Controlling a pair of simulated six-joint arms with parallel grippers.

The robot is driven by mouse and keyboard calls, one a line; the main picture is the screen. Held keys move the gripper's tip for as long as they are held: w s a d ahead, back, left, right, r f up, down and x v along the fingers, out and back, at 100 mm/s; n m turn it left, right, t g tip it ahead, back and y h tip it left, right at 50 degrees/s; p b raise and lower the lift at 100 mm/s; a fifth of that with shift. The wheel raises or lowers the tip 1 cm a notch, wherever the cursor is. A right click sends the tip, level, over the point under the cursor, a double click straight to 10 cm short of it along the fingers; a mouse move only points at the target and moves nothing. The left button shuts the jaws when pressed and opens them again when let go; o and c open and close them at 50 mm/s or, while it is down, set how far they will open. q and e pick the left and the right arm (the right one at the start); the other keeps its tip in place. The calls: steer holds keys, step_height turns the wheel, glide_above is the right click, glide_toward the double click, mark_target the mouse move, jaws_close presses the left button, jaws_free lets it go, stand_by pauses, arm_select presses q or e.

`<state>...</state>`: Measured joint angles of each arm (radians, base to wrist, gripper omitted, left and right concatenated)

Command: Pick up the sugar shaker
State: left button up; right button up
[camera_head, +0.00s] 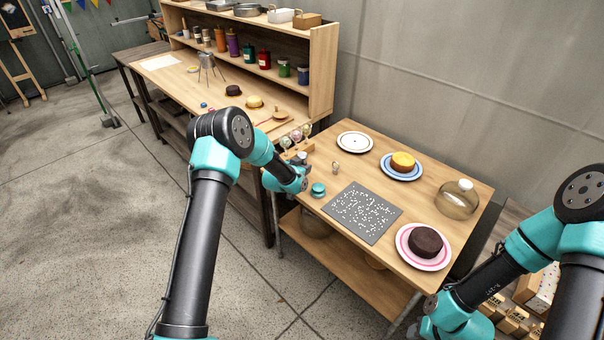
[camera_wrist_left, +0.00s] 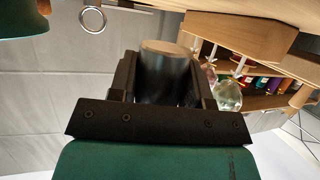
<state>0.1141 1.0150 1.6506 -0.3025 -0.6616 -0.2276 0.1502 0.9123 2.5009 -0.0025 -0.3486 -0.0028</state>
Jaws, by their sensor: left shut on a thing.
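The sugar shaker (camera_wrist_left: 163,75) shows in the left wrist view as a grey metal cylinder with a flat, tan-tinted end. It sits between the two black fingers of my left gripper (camera_wrist_left: 166,84), which is shut on it. In the head view my left gripper (camera_head: 302,177) is over the left edge of the near table, and the shaker is largely hidden there by the gripper and wrist. My right arm is at the lower right of the head view, and its fingers are not visible.
A small teal jar (camera_head: 318,189) stands close to my left gripper. A shelf unit (camera_head: 322,70) stands behind.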

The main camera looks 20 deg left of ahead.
arm_select(q)
steer(key=s+d, duration=0.2)
steer(key=s, duration=0.5)
steer(key=s+d+r, duration=0.1)
steer(key=s+d, duration=0.2)
steer(key=s, duration=0.5)
